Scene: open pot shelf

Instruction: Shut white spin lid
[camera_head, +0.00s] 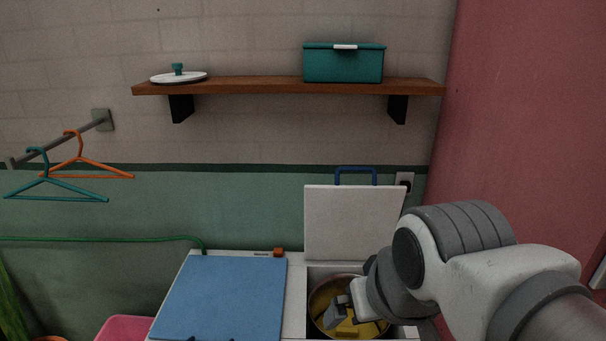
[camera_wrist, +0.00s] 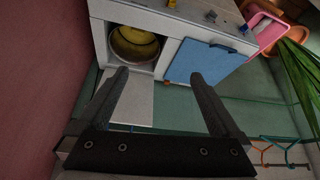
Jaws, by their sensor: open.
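The white spin lid (camera_head: 354,223) stands open and upright behind the right-hand tub of a white washer, with a blue handle (camera_head: 356,170) at its top edge. In the wrist view the lid (camera_wrist: 132,103) appears as a pale panel below the tub opening, partly behind a finger. The round spin tub (camera_head: 318,302) is uncovered and holds yellow cloth; it also shows in the wrist view (camera_wrist: 135,62). My gripper (camera_head: 337,314) appears over the tub in the head view, in front of the lid. Its fingers (camera_wrist: 160,76) are spread with nothing between them.
A blue lid (camera_head: 225,297) lies shut over the left tub. A wooden shelf (camera_head: 260,86) above holds a teal box (camera_head: 343,66) and a white pot lid (camera_head: 178,78). Hangers (camera_head: 80,167) hang at the left. A pink wall (camera_head: 520,110) bounds the right side.

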